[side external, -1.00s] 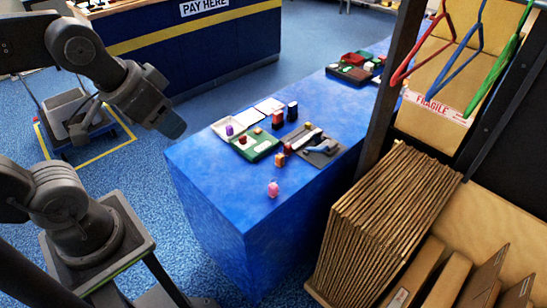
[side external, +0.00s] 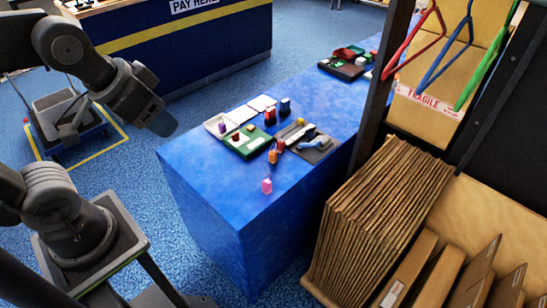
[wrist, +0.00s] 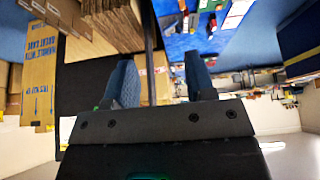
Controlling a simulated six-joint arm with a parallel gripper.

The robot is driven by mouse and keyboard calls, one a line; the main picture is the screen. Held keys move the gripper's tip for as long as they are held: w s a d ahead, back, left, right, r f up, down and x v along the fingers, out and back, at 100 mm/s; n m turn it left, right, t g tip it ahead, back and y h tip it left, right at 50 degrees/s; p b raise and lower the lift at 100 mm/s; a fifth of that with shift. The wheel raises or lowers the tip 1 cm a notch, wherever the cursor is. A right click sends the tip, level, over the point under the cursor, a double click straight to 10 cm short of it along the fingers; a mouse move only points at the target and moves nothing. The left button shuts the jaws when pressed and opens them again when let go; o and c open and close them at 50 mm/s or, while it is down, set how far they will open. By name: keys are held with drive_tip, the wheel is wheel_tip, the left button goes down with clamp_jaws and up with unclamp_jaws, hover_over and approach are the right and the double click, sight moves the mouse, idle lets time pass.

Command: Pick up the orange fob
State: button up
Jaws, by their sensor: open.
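A small orange piece (side external: 273,157), which looks like the orange fob, stands on the blue table (side external: 210,185) in front of the green tray. It is too small to make out in detail. My gripper (side external: 162,123) hangs beyond the table's left corner, well apart from the orange piece. In the wrist view my gripper (wrist: 160,80) has its two blue-grey fingers wide apart with nothing between them.
A pink piece (side external: 267,186) stands nearest the table's front edge. A green tray (side external: 236,147), a white tray (side external: 211,127) and a grey tray (side external: 320,152) crowd the middle. Stacked cardboard (side external: 365,220) and a dark post (side external: 376,90) stand at the right. The table's left front is clear.

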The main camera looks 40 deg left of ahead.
drive_tip(key=shift+o, duration=0.5)
drive_tip(key=m+g, duration=0.6)
drive_tip(key=m, duration=1.1)
hover_over(273, 152)
wheel_tip(273, 152, down, 24)
drive_tip(key=f, duration=0.7)
drive_tip(key=shift+s+a+f, duration=0.2)
drive_tip(key=shift+s+f, duration=0.1)
drive_tip(key=shift+f, duration=0.1)
drive_tip(key=shift+w+d+f, duration=0.1)
drive_tip(key=shift+w+f, duration=0.15)
drive_tip(key=shift+f, duration=1.2)
drive_tip(key=shift+w+d+f, duration=0.1)
drive_tip(key=shift+w+f, duration=0.1)
drive_tip(key=shift+f, duration=1.25)
